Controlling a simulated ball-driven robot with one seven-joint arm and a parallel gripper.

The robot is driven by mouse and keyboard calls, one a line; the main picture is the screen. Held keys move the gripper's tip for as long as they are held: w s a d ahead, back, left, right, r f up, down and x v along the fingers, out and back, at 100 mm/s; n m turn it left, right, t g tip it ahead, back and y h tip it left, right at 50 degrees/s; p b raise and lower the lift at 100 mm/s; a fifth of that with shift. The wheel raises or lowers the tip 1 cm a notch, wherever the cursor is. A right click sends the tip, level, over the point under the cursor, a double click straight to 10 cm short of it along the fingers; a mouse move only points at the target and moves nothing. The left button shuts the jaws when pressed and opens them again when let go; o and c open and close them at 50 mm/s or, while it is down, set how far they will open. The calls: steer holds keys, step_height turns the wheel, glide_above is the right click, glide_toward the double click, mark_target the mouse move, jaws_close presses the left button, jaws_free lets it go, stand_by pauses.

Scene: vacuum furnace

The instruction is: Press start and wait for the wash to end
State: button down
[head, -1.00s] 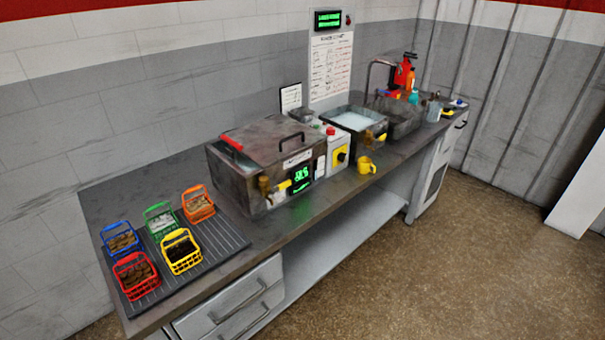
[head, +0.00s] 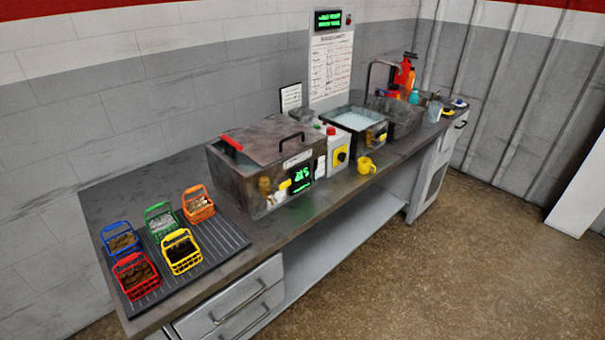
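A metal washer tank (head: 230,180) with a closed lid (head: 268,138) stands on the middle of the bench. The lid has a red handle (head: 231,143) and a dark handle (head: 292,139). A green lit display (head: 301,177) is on the tank's front; its digits are too blurred to read. To its right is a white control box (head: 337,145) with a red button (head: 331,130) on top and a yellow panel with a black knob (head: 342,155). Which control is the start button I cannot tell. My gripper is not in view.
Several coloured baskets with parts sit on a ribbed mat (head: 222,236) at the left. A yellow mug (head: 366,165), an open liquid-filled tank (head: 355,122), a sink (head: 402,120) and bottles (head: 413,97) stand to the right. The floor in front (head: 420,270) is clear.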

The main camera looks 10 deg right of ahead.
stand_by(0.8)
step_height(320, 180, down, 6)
steer(key=b, duration=0.6)
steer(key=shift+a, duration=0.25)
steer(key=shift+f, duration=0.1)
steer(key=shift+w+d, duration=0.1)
